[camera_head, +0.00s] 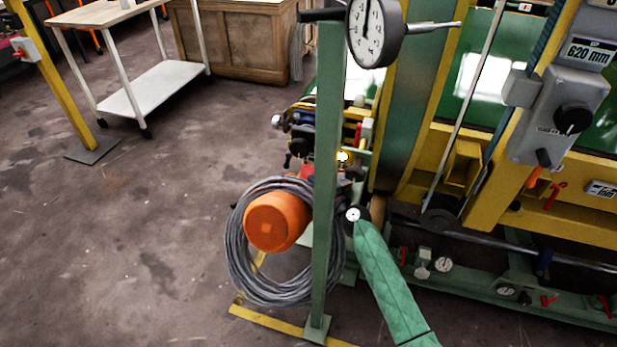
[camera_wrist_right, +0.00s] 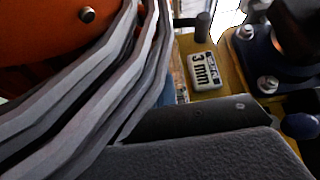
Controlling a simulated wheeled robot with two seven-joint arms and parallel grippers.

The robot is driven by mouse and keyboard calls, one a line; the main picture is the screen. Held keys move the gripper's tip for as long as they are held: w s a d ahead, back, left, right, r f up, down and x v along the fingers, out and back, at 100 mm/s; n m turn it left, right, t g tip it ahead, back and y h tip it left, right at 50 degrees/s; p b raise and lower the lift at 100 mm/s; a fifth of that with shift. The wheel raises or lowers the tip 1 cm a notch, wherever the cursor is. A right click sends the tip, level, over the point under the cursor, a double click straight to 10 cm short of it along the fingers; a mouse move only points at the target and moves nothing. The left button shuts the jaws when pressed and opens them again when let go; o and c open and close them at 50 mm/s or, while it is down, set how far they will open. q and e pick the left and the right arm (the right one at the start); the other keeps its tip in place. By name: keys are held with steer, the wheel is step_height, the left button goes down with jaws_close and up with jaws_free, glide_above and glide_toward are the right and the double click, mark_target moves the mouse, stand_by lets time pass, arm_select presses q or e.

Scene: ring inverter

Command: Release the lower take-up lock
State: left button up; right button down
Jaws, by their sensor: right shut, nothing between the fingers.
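I cannot tell for certain which part is the lower take-up lock. Small red levers (camera_head: 549,299) sit on the low green rail (camera_head: 470,285) at the right. In the head view my right gripper (camera_head: 345,178) is beside the cable coil, partly hidden by the green post and hard to make out among the machine parts. In the right wrist view, dark parts fill the bottom, close below a yellow plate with a "3 mm" label (camera_wrist_right: 204,70). The right gripper is shut and empty. My left gripper is out of view.
A grey cable coil (camera_head: 237,262) around an orange drum (camera_head: 277,221) hangs on the green post (camera_head: 325,200), very close in the wrist view. A dial gauge (camera_head: 374,32) tops the post. A white trolley (camera_head: 160,88) stands at the back left. The floor at left is clear.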

arm_select(q)
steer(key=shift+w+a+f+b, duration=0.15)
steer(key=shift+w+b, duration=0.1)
steer(key=shift+b, duration=0.05)
arm_select(e)
steer(key=f+v, duration=0.1)
steer(key=v, duration=0.5)
steer(key=shift+d, duration=0.15)
steer(key=shift+f, duration=0.1)
